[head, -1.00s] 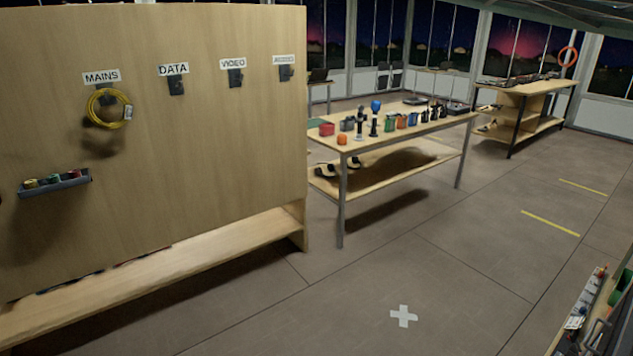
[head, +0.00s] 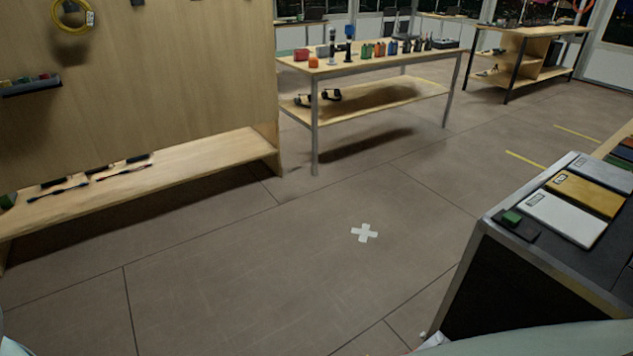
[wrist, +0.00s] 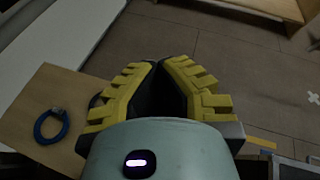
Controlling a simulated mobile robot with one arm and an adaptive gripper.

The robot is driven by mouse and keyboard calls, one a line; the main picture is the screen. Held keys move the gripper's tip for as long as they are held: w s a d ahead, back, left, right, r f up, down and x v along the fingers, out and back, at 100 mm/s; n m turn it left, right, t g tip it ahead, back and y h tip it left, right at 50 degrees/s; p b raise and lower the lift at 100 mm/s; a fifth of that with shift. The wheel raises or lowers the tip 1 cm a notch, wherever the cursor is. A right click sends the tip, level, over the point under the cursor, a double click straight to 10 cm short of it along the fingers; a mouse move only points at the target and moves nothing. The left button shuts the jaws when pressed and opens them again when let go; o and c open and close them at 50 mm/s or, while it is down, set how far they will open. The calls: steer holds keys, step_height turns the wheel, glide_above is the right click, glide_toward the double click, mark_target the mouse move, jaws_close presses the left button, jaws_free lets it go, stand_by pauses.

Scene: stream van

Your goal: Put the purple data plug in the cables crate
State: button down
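I cannot make out the purple data plug in either view. No crate that I can identify as the cables crate shows. My gripper (wrist: 158,66) fills the middle of the wrist view. Its yellow ribbed fingers converge and their tips nearly meet, with nothing visible held between them. It is over a wooden surface at left and floor beyond, and it is not in the head view. Dark cable leads (head: 57,190) lie on the low shelf of the wooden board at left in the head view.
A workbench (head: 375,63) with several small colored items stands at the back. A dark case (head: 540,260) with white and yellow panels is close at right. A blue coiled cable (wrist: 50,127) lies on the wood by my gripper. The floor around the white cross (head: 364,233) is clear.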

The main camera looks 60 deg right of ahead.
steer(key=shift+n+y, duration=0.4)
steer(key=shift+y, duration=0.2)
steer(key=shift+w+d+f+b, duration=0.45)
steer(key=shift+w+f+b, duration=1)
steer(key=shift+f+b, duration=4)
steer(key=shift+w+d+f+b, duration=0.5)
steer(key=shift+w+f+b, duration=1.55)
steer(key=shift+f, duration=6)
steer(key=shift+w+d+f+b, duration=0.45)
steer(key=shift+w+f+b, duration=0.35)
steer(key=shift+f+b, duration=4.95)
step_height(320, 180, down, 2)
steer(key=shift+f+p, duration=0.2)
steer(key=shift+p, duration=0.55)
steer(key=c, duration=1.7)
jaws_free()
steer(key=o, duration=0.6)
steer(key=shift+c, duration=0.2)
steer(key=shift+r, duration=0.15)
steer(key=shift+r+p, duration=0.25)
steer(key=shift+p, duration=0.2)
steer(key=v, duration=0.7)
steer(key=shift+s+p, duration=0.3)
